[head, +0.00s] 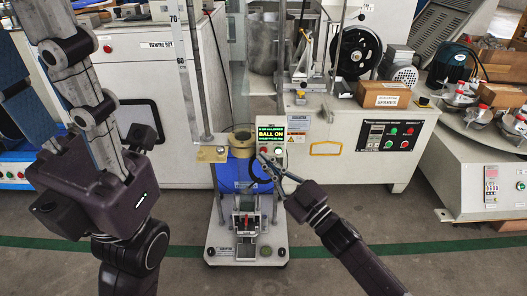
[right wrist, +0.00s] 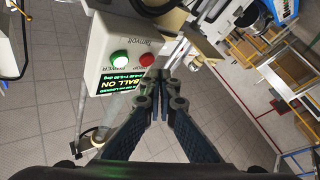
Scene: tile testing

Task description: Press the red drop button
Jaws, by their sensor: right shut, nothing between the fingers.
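The red drop button (right wrist: 147,60) sits on the face of a pale control box (right wrist: 100,35), beside a lit green button (right wrist: 120,58) in the right wrist view. The box's display (head: 270,136) reads "BALL ON" in the head view. My right gripper (right wrist: 161,78) is shut and empty, with its fingertips close to the red button in that view. Whether they touch it cannot be told. In the head view my right gripper (head: 263,158) reaches up to the lower part of the box. Dark parts of my left arm (head: 95,185) stand at the left; its fingers are not clear.
The test machine's base (head: 245,252) stands on the floor below the box. A white viewing box (head: 150,80) stands behind my left arm.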

